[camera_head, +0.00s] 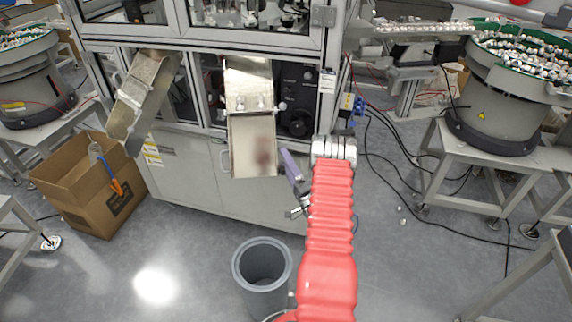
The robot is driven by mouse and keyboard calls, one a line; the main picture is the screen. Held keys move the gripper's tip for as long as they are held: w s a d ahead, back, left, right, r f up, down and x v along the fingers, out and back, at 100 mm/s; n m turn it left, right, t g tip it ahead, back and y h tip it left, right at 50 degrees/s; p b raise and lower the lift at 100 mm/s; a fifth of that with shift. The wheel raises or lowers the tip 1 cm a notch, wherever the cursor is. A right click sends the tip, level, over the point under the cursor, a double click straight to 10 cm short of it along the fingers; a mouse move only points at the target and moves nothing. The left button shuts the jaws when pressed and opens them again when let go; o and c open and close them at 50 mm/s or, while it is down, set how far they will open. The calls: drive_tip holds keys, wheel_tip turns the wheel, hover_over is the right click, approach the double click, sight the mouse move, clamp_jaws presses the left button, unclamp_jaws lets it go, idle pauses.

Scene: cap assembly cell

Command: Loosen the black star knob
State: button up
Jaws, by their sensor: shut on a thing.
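A dark round wheel-like part (299,122) sits on the machine front, right of the tilted metal chute. It is too small to tell whether it is the black star knob. My red arm reaches up towards the cabinet, and its grey wrist joint (335,149) is below and right of that part. My gripper is mostly hidden behind the arm. Small metal pieces (297,211) show at the arm's left side, below a purple-grey bar (291,166).
The metal chute (253,145) juts out left of the wrist. A grey bin (262,270) stands left of my arm, and a cardboard box (75,195) is farther left. A bowl feeder (500,110) stands right, with cables on the floor.

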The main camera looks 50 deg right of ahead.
drive_tip(key=shift+r, duration=0.4)
drive_tip(key=shift+s+d+f, duration=0.15)
drive_tip(key=shift+d+f, duration=0.2)
drive_tip(key=shift+f, duration=0.25)
drive_tip(key=shift+s+d+f, duration=0.1)
drive_tip(key=shift+d+f, duration=0.2)
drive_tip(key=shift+f, duration=0.25)
drive_tip(key=c, duration=0.8)
drive_tip(key=shift+s+d+f, duration=0.15)
drive_tip(key=shift+d+f, duration=0.8)
drive_tip(key=shift+f, duration=1.1)
drive_tip(key=shift+s+d+f, duration=0.15)
drive_tip(key=shift+d+f, duration=0.8)
drive_tip(key=shift+f, duration=1.1)
drive_tip(key=shift+s+d+f, duration=0.15)
drive_tip(key=shift+d+f, duration=0.8)
drive_tip(key=shift+f, duration=1.1)
drive_tip(key=shift+c, duration=0.2)
